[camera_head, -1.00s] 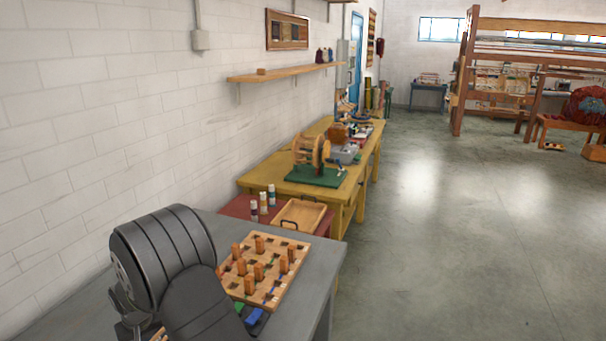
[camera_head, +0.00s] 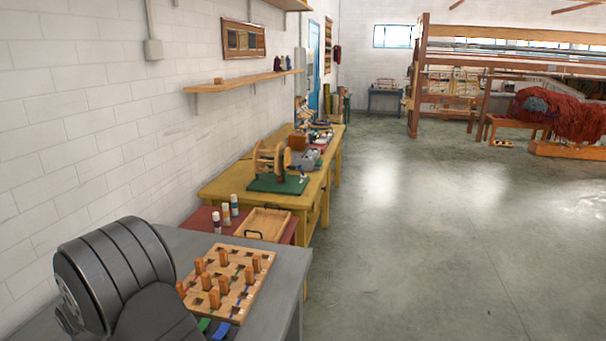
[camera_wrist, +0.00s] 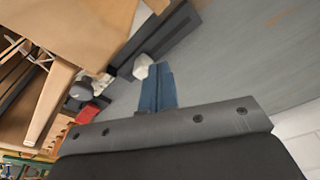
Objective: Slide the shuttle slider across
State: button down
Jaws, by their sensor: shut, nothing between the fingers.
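In the wrist view a dark rail (camera_wrist: 180,33) runs diagonally on a grey surface, with a pale faceted knob (camera_wrist: 141,66) at its lower part. This looks like the shuttle slider, though I cannot be sure. My gripper (camera_wrist: 158,72) has narrow blue fingers, shut together with nothing between them. Their tips are close to the knob; I cannot tell whether they touch. In the head view my dark arm fills the lower left and hides the gripper's end and the slider.
A wooden peg board (camera_head: 240,290) with several upright orange pegs sits on the grey table (camera_head: 285,262), near green (camera_head: 203,325) and blue (camera_head: 220,331) pieces. Beyond are a wooden tray (camera_head: 265,222), several small bottles (camera_head: 226,213) and a yellow bench (camera_head: 313,205). The floor on the right is open.

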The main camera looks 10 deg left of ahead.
jog(key=shift+r, duration=2.75)
jog(key=shift+f, duration=0.1)
jog(key=shift+f, duration=3.9)
